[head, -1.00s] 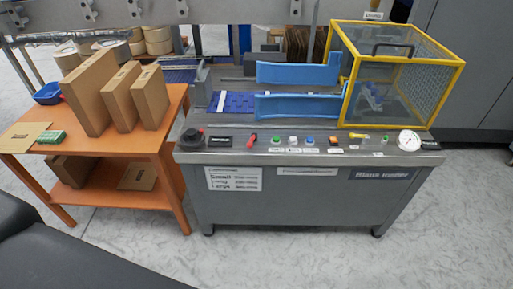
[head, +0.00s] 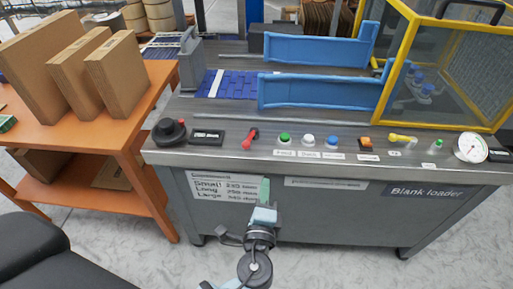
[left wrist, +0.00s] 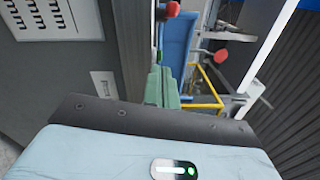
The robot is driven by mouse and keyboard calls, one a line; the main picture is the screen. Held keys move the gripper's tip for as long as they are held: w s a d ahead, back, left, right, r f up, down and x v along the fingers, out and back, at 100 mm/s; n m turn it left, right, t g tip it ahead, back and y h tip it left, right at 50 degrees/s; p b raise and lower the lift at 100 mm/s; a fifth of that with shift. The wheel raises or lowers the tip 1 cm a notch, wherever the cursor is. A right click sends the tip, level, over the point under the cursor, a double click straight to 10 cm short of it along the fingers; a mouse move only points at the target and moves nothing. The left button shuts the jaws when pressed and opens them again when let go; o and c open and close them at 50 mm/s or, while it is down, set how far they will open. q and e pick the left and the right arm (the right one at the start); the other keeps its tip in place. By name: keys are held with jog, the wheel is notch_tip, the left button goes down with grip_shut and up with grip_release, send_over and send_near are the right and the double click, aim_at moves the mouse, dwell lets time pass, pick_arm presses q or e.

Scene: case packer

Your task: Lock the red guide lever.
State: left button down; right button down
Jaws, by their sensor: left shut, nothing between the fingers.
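The red guide lever (head: 250,138) sits on the front strip of the grey machine top in the head view, between a black display and the green button. Its red handle leans up and to the right. My left gripper (head: 264,190) is in front of the machine's front panel, below the lever and apart from it. Its green fingers are closed together and empty; they also show in the left wrist view (left wrist: 165,88). Two red parts show beyond the fingers there, and I cannot tell which is the lever. My right gripper is not in view.
A black knob (head: 170,131) is left of the lever. Green (head: 284,139), white (head: 308,141) and blue buttons are to its right. Blue guide rails (head: 312,91) and a yellow-framed cage (head: 392,75) stand behind. An orange table (head: 60,130) with cardboard boxes is at the left.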

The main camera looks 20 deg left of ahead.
aim_at(254, 158)
pick_arm(q)
jog(key=x, duration=0.6)
jog(key=p+x, duration=0.1)
jog(key=x, duration=0.2)
jog(key=shift+w+r, duration=0.2)
jog(key=shift+r, duration=0.15)
jog(key=a, duration=0.1)
jog(key=a+p, duration=0.1)
jog(key=a, duration=0.1)
jog(key=shift+w+r, duration=0.35)
jog(key=shift+a+p, duration=0.3)
jog(key=shift+a, duration=0.2)
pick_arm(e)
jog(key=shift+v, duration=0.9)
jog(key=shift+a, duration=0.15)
